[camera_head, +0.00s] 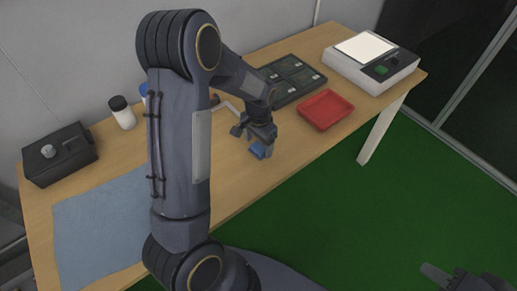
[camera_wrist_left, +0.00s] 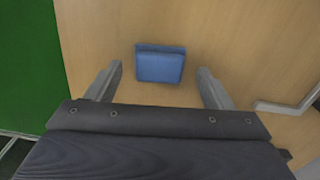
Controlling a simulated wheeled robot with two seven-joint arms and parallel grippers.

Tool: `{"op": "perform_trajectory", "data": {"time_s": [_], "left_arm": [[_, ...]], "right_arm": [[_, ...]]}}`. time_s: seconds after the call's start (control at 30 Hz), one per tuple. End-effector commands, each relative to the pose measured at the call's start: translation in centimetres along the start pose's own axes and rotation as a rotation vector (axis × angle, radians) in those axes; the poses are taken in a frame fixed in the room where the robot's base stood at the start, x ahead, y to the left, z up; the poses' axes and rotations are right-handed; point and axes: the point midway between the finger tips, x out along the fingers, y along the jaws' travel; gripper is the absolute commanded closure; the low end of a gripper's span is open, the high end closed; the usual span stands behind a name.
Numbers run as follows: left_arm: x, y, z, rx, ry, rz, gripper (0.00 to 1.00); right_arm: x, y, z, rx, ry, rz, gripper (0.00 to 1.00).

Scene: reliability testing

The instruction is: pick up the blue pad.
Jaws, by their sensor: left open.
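The blue pad (camera_head: 257,152) is a small blue block on the wooden table, partly hidden by my left gripper (camera_head: 261,147) in the head view. In the left wrist view the blue pad (camera_wrist_left: 160,67) lies between and slightly beyond the two fingertips, with a gap on each side. My left gripper (camera_wrist_left: 159,72) is open and empty above the table. My right gripper (camera_head: 437,274) shows only in part at the lower right of the head view, over the green floor and away from the table. Its opening cannot be made out.
A red tray (camera_head: 325,110), a dark compartment tray (camera_head: 312,82) and a white scale (camera_head: 340,66) stand to the right. A light blue mat (camera_head: 95,225), a black box (camera_head: 58,160) and a white bottle (camera_head: 123,116) are to the left. A bent metal rod (camera_wrist_left: 285,107) lies near the pad.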

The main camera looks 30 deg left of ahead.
Motion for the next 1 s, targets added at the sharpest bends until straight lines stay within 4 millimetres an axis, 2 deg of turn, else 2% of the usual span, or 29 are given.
{"op": "perform_trajectory", "data": {"time_s": [0.1, 0.37, 0.67, 1.0], "left_arm": [[1.06, 0.01, 0.04, 0.000, -0.001, 0.001, 0.25], [1.20, 0.02, 0.00, -0.001, 0.001, 0.000, 0.27], [1.18, 0.03, 0.00, -0.001, 0.001, 0.001, 0.66], [0.81, 0.02, -0.03, -0.001, 0.002, 0.000, 0.68]], "right_arm": [[0.01, 0.00, 0.01, 0.000, 0.000, 0.000, 0.64], [0.02, 0.01, 0.02, 0.000, 0.000, 0.000, 0.64], [0.02, 0.01, 0.02, 0.000, 0.000, 0.000, 0.64], [-0.01, 0.00, 0.01, 0.000, 0.000, 0.000, 0.64]]}}
